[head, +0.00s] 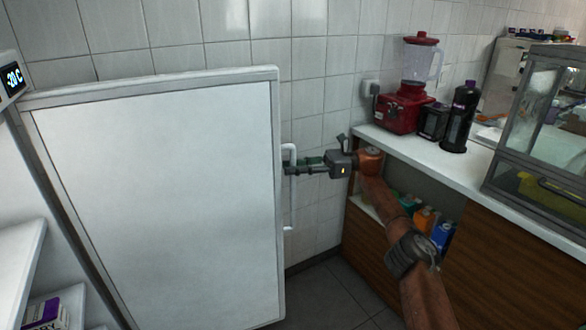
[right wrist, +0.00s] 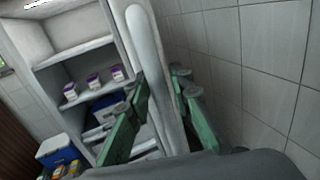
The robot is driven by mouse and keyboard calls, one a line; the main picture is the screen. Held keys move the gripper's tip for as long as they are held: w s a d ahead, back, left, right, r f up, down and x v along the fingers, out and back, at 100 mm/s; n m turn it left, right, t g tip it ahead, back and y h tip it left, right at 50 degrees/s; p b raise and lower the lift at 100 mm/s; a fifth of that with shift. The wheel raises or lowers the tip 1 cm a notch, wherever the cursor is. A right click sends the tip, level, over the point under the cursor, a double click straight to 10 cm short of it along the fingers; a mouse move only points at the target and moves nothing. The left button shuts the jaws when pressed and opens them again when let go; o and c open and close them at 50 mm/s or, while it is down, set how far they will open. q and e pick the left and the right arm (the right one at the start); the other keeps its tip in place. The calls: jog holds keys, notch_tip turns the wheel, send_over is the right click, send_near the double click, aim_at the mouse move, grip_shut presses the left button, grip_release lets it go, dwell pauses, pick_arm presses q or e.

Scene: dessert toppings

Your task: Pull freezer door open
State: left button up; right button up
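The freezer door (head: 160,200) is a large white panel with a grey rim, swung open in the head view. Its white vertical handle (head: 291,212) is on the right edge. My right gripper (head: 288,167) reaches in from the right at the upper part of the handle. The freezer's inner shelves (right wrist: 75,55) show there, with small white and purple boxes (right wrist: 93,82). My left gripper is not in view.
A temperature display (head: 12,78) is at the far left. A counter (head: 470,155) at the right carries a red blender (head: 405,105), a dark bottle (head: 460,118) and a glass case (head: 545,130). Tiled wall (head: 315,100) stands behind the handle. Dark floor (head: 335,295) is clear between door and counter.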

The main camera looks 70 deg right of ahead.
jog(key=shift+w+a+r, duration=0.1)
jog(key=shift+r, duration=0.05)
jog(key=shift+r, duration=0.1)
notch_tip(320, 180, up, 7)
jog(key=shift+r, duration=0.1)
jog(key=shift+w+d+r, duration=0.1)
jog(key=shift+d+r, duration=0.15)
jog(key=shift+a+r, duration=0.2)
jog(key=shift+r, duration=0.25)
jog(key=shift+a+r, duration=0.2)
jog(key=shift+r, duration=0.25)
jog(key=shift+d, duration=0.2)
jog(key=shift+r, duration=0.15)
jog(key=shift+c, duration=0.7)
